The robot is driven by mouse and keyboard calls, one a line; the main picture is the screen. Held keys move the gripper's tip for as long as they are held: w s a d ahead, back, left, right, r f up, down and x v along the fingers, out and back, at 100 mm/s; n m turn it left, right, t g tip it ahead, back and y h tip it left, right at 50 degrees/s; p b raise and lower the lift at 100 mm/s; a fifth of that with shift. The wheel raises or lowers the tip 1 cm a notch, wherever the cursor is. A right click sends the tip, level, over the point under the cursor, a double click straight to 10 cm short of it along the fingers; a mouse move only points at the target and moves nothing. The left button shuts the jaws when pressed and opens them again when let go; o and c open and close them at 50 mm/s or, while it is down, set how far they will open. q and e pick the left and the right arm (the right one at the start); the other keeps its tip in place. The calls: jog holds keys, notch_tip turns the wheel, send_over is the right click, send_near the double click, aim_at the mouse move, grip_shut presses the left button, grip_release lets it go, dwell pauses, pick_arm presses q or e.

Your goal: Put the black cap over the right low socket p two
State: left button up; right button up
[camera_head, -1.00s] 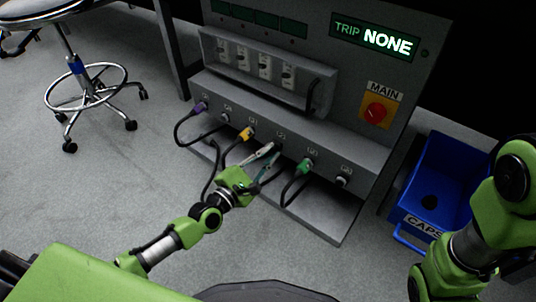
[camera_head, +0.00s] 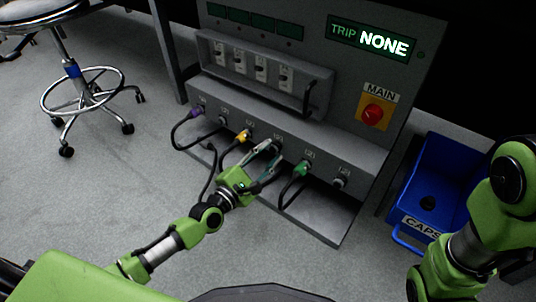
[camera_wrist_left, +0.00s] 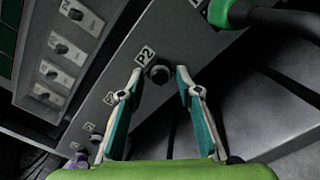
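The P2 socket is in the low row on the grey panel's sloped ledge. In the left wrist view a dark round piece (camera_wrist_left: 158,73) sits at the P2 label (camera_wrist_left: 145,55); I cannot tell whether it is the bare socket or the black cap on it. My left gripper (camera_head: 270,158) is at this spot. In the wrist view its two teal fingers (camera_wrist_left: 160,85) stand on either side of the dark piece, with gaps, so it is open. My right gripper is out of view.
Left of P2 is a yellow plug (camera_head: 243,136), and farther left a purple plug (camera_head: 197,112). A green plug (camera_head: 302,168) with a black cable is close on the right. The red MAIN knob (camera_head: 373,112) is above. A stool (camera_head: 75,95) stands at the left.

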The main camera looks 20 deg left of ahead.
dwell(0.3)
pick_arm(q)
jog(key=v, duration=1.2)
